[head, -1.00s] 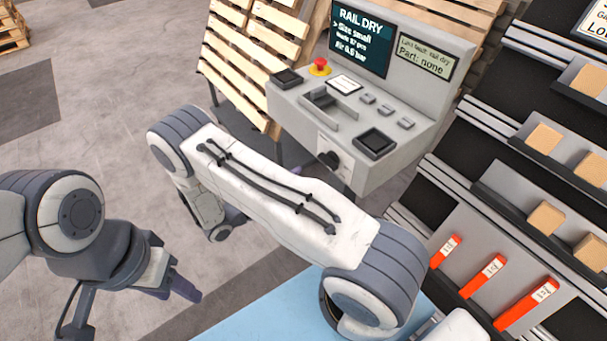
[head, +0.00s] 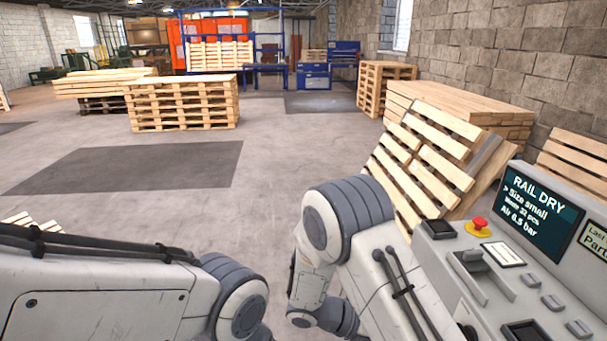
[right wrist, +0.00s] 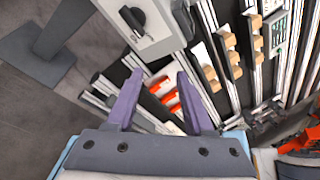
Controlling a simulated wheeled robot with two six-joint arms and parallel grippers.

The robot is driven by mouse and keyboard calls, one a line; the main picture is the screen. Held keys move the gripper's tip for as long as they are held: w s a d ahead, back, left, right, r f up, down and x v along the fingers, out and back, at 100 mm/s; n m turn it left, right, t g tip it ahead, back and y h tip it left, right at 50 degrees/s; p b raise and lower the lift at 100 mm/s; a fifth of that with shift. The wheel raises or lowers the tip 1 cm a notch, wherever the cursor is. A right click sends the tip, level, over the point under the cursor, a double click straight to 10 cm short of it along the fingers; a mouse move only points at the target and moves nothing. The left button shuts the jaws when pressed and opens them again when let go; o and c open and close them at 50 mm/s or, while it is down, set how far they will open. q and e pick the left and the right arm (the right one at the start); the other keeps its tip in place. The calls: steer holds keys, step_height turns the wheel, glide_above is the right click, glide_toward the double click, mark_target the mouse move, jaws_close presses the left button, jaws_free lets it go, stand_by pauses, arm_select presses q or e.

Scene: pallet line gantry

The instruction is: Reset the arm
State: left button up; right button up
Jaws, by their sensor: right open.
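My right gripper (right wrist: 159,78) shows in the right wrist view with its two purple fingers spread apart and nothing between them. Behind the fingers are a rack with orange-red tags (right wrist: 170,101) and small tan blocks (right wrist: 209,73). My right arm stands bent in the lower middle of the head view, in front of the grey control console (head: 470,262). Its gripper is outside the head view. My left arm lies across the lower left corner of the head view, and its gripper is out of sight.
The console has a red stop button (head: 478,225) and a screen (head: 534,215) reading "RAIL DRY". Slatted pallets (head: 425,165) lean behind it. Pallet stacks (head: 182,103) stand farther back. The floor (head: 270,150) between is clear.

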steer(key=s+a+r+m+t+y+p, duration=0.2)
steer(key=s+a+r+m+y+p, duration=0.1)
steer(key=s+a+r+m+y, duration=1.1)
steer(key=s+a+m+y, duration=0.1)
steer(key=s+a+m, duration=0.1)
steer(key=m, duration=0.4)
steer(key=shift+s+a+r, duration=0.25)
steer(key=shift+a+r, duration=0.15)
steer(key=shift+a, duration=0.25)
steer(key=shift+d, duration=0.2)
